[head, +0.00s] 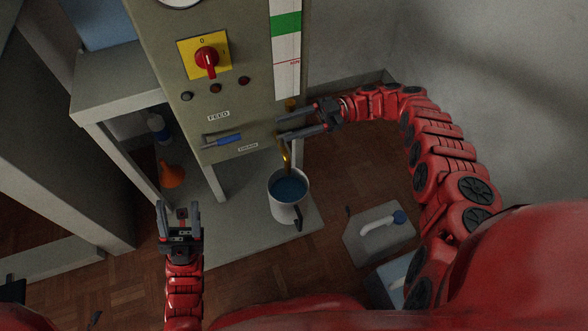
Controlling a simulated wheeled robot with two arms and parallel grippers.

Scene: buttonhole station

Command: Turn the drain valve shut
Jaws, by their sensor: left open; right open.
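A "DRAIN" label (248,147) sits low on the machine's front panel. A blue-handled lever (222,138) lies nearly level just left of it, below a "FEED" label (218,116); I cannot tell which label it belongs to. A brass spout (285,156) hangs at the panel's right edge above a pail (288,207) of blue liquid. My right gripper (279,128) is open and points left, its fingers around or in front of the pipe above the spout; part of the pipe is hidden. My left gripper (180,206) is open and empty, low at the left, away from the panel.
A red rotary switch (207,58) on a yellow plate and a green-white gauge strip (286,50) are higher on the panel. A grey jerrycan (380,234) stands on the floor at right. An orange funnel (172,174) and a bottle (158,127) are under the left bench.

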